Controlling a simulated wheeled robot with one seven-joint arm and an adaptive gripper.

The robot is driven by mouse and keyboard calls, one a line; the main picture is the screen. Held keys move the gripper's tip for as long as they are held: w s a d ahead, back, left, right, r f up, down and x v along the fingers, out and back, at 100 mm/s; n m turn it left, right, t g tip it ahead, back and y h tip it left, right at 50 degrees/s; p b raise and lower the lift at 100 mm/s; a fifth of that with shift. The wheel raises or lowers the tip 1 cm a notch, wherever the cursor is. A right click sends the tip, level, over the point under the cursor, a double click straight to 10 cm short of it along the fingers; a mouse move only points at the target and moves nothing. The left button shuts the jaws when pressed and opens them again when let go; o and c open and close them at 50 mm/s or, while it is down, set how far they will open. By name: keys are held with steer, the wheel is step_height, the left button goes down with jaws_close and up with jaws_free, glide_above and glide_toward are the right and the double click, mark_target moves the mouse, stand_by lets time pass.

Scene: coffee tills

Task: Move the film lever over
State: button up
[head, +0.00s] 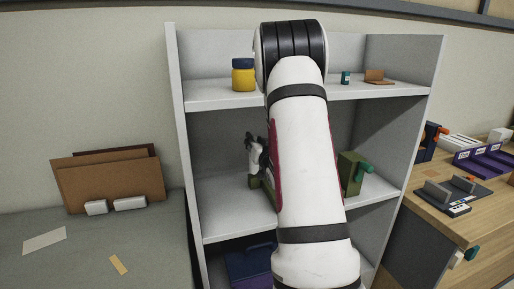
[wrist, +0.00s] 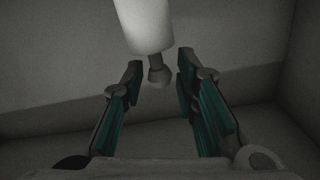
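An olive-green device (head: 350,174) stands on the middle shelf, partly hidden behind my arm. A teal lever-like handle (head: 365,167) sticks out at its right side; I cannot tell for sure that it is the film lever. In the wrist view my gripper (wrist: 159,68) is open, with its teal-padded fingers apart. A white cylinder (wrist: 144,24) ending in a small grey knob (wrist: 158,76) comes down from the top, with the knob showing in the gap between the fingers. No contact is visible. My arm hides most of my gripper in the head view.
The grey shelf unit (head: 225,101) has side walls close around my arm. A yellow jar (head: 243,76) stands on the upper shelf, and a dark blue box (head: 250,264) sits below. At right is a wooden counter (head: 488,224) with several items. Brown boards (head: 108,184) lean at left.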

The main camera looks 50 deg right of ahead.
steer(key=shift+s, duration=0.1)
steer(key=c, duration=0.4)
steer(key=d, duration=0.1)
steer(key=s+d, duration=0.2)
steer(key=shift+s+d+f, duration=0.15)
steer(key=shift+d+f, duration=0.1)
steer(key=shift+f, duration=0.05)
steer(key=shift+s+d, duration=0.1)
steer(key=shift+s+d+f, duration=0.45)
steer(key=shift+d, duration=0.3)
steer(key=o, duration=0.9)
steer(key=shift+o, duration=0.2)
